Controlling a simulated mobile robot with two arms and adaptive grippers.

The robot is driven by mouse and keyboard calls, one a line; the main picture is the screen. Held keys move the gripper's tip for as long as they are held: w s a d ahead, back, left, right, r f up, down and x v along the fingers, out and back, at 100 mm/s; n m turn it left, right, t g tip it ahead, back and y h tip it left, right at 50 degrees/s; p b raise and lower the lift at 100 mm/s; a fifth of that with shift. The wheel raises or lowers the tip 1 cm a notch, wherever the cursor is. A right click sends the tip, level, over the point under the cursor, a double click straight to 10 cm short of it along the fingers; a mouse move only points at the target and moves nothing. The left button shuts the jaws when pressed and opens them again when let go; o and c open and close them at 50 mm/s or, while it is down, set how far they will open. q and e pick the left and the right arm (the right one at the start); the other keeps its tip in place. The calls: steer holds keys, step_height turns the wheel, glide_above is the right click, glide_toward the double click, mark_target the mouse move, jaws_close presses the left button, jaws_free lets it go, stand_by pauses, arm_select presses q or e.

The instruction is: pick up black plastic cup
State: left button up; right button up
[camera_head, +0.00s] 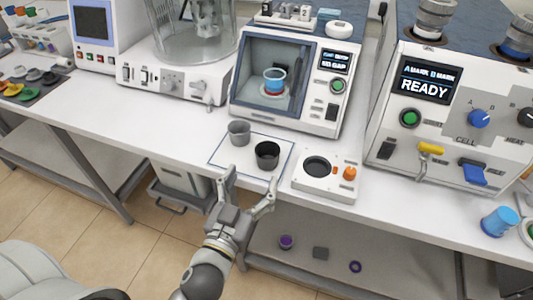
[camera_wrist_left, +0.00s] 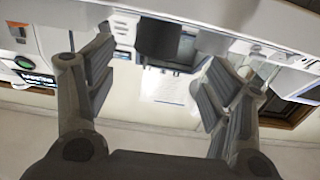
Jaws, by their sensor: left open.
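The black plastic cup (camera_head: 267,155) stands upright on a marked white square (camera_head: 225,164) near the bench's front edge. It also shows as a dark shape between my fingers in the left wrist view (camera_wrist_left: 158,38). A grey cup (camera_head: 239,133) stands just behind it to the left. My left gripper (camera_head: 250,190) is open and empty, just in front of the black cup and apart from it, its fingers pointing toward the bench. It also shows open in the left wrist view (camera_wrist_left: 155,85). My right gripper is not in view.
A white device with a round dark well (camera_head: 317,167) and orange knob sits right of the cup. A box machine (camera_head: 288,82) holding a blue cup stands behind. A large READY machine (camera_head: 455,110) is at right, a blue cup (camera_head: 500,221) before it.

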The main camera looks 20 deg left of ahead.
mark_target(263, 160)
arm_select(q)
steer(key=w+p, duration=0.1)
steer(key=w, duration=0.3)
steer(key=shift+w+d, duration=0.1)
steer(key=shift+w, duration=0.1)
steer(key=shift+w+r+p, duration=0.25)
steer(key=shift+w+p, duration=0.15)
steer(key=shift+w, duration=0.05)
steer(key=w, duration=0.1)
steer(key=w+p, duration=0.1)
steer(key=w, duration=0.1)
steer(key=shift+w+d+r, duration=0.1)
steer(key=shift+d, duration=0.15)
steer(key=shift+w, duration=0.6)
steer(key=c, duration=1)
